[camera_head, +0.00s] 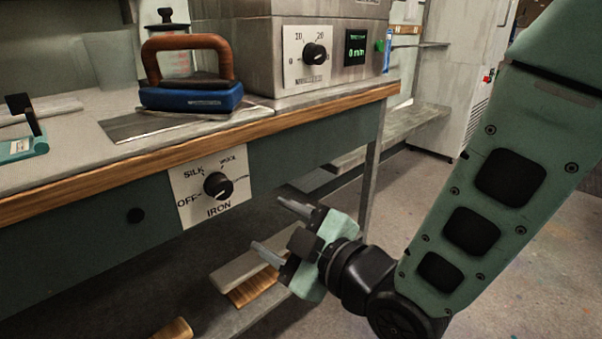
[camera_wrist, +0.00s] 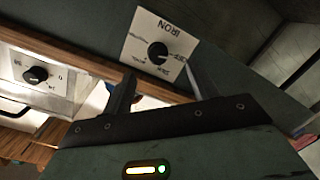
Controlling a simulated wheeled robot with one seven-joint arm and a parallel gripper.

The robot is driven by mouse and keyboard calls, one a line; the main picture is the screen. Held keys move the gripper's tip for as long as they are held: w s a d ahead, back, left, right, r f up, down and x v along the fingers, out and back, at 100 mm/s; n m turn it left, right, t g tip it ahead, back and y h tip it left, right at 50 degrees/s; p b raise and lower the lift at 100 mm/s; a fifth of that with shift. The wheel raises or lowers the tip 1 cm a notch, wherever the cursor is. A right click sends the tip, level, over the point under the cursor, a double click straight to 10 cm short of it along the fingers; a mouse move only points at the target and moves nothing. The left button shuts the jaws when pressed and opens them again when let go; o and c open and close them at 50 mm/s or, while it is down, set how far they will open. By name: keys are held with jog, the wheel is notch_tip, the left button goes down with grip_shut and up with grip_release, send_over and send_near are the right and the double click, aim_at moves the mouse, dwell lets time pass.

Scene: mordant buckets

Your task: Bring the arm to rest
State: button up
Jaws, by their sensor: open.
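My arm reaches in from the right in the head view. My gripper (camera_head: 266,226) is open, with its two fingers apart and nothing between them. It is in front of the bench, below and to the right of the iron's dial plate (camera_head: 237,197), and looks clear of it. The plate's black knob (camera_head: 217,186) sits among the marks OFF, SILK and another blurred word. In the wrist view the fingers (camera_wrist: 158,92) show near the same dial plate (camera_wrist: 137,50), which appears upside down with its knob (camera_wrist: 158,53).
A blue iron (camera_head: 190,97) with a brown handle stands on a metal plate on the wood-edged bench (camera_head: 290,118). A steel box with a timer knob (camera_head: 314,54) and green display stands behind. A lower shelf (camera_head: 238,318) lies under the gripper. Open floor (camera_head: 540,270) is at right.

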jog(key=s+d+f+m+g+h, duration=0.2)
jog(key=s+d+m+g+h, duration=0.35)
jog(key=s+d, duration=0.4)
jog(key=s+d+f+m+g+h, duration=0.2)
jog(key=s+d+m+g+h, duration=0.4)
jog(key=d, duration=0.6)
notch_tip(320, 180, up, 30)
jog(key=n+p, duration=0.1)
jog(key=p, duration=2.9)
jog(key=shift+w+a+r+t+h, duration=0.2)
jog(key=shift+a+r+t+h, duration=0.05)
jog(key=shift+t+h, duration=0.2)
